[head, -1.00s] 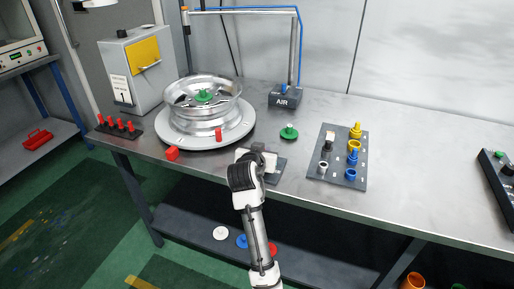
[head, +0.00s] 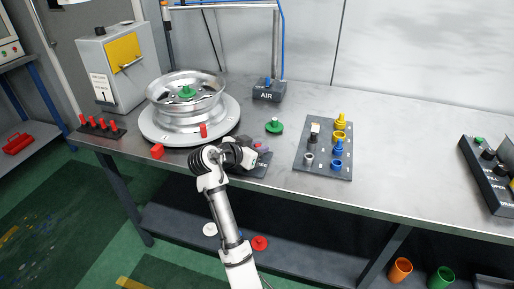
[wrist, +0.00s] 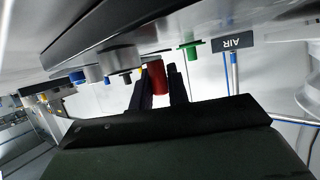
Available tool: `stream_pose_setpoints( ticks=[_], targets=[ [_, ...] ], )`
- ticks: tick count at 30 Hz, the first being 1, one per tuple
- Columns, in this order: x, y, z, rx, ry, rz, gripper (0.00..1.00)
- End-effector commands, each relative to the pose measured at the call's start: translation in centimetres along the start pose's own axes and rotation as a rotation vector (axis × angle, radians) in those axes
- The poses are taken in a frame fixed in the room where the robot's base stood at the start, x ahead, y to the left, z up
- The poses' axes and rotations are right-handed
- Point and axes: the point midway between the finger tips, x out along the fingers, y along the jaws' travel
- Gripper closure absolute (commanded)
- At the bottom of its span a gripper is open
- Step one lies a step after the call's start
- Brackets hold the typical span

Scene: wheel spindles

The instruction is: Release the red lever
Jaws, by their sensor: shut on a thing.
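The red lever's cylindrical grip (wrist: 157,77) stands between the two dark fingers of my gripper (wrist: 158,88) in the wrist view, and the fingers are shut on it. In the head view my gripper (head: 252,153) reaches in from the left, low over a dark plate (head: 256,168) at the table's front edge. A small bit of the red lever (head: 258,146) shows at the fingertips there. The rest of the lever and its mount are mostly hidden by my gripper.
A wheel rim (head: 186,103) sits on a round turntable (head: 147,131) at left. A green knobbed part (head: 274,127), the AIR box (head: 268,91) and a parts board (head: 312,173) stand behind and right. The table's right middle is clear.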

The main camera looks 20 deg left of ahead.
Motion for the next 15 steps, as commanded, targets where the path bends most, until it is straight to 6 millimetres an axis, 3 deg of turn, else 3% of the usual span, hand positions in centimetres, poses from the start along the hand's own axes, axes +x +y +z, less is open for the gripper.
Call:
stream_pose_setpoints(
  ticks=[10, 11, 15],
  targets=[
    [0.06, 0.14, -0.04, 0.003, -0.001, 0.005, 1.0],
    [0.06, 0.14, -0.04, 0.003, -0.001, 0.005, 0.82],
    [0.06, 0.13, -0.04, 0.002, -0.001, 0.005, 0.64]
  ],
)
